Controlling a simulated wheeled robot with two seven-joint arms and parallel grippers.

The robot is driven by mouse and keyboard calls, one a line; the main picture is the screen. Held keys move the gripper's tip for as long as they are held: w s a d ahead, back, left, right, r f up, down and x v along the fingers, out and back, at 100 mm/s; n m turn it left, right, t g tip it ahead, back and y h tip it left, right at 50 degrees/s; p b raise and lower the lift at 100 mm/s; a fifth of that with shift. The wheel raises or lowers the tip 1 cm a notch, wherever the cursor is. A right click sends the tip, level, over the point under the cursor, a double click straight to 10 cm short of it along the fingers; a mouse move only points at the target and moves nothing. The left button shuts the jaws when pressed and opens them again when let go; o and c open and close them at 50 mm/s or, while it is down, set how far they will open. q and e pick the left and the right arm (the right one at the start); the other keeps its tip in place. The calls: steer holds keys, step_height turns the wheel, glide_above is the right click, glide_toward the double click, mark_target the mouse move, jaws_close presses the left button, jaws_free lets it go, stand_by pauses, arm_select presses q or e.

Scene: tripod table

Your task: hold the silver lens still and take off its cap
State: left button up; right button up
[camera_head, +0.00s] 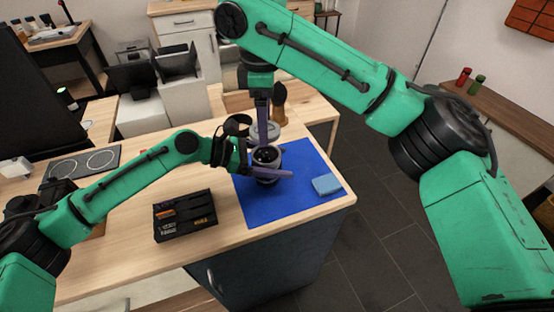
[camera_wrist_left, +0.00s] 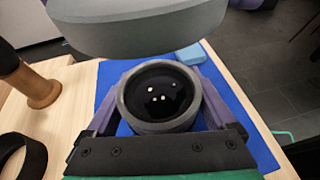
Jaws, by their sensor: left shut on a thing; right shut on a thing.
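The silver lens (camera_head: 267,154) stands upright on the blue mat (camera_head: 292,198). My left gripper (camera_head: 264,170) is shut around its sides. In the left wrist view the lens (camera_wrist_left: 157,93) shows its dark glass uncovered inside a grey rim, with a purple finger on each side. The grey cap (camera_head: 266,132) is above the lens, apart from it. My right gripper (camera_head: 263,118) comes down from above and is shut on the cap. The cap's underside and edge (camera_wrist_left: 140,32) fill the top of the left wrist view.
A black tray with small items (camera_head: 185,215) lies left of the mat. A light-blue cloth (camera_head: 327,185) lies on the mat's right side. A black ring (camera_head: 237,125) and a brown wooden piece (camera_head: 279,97) are behind the lens. The mat's front is clear.

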arm_select(q)
steer(key=o, duration=1.4)
steer(key=v, duration=1.2)
steer(key=shift+f, duration=0.15)
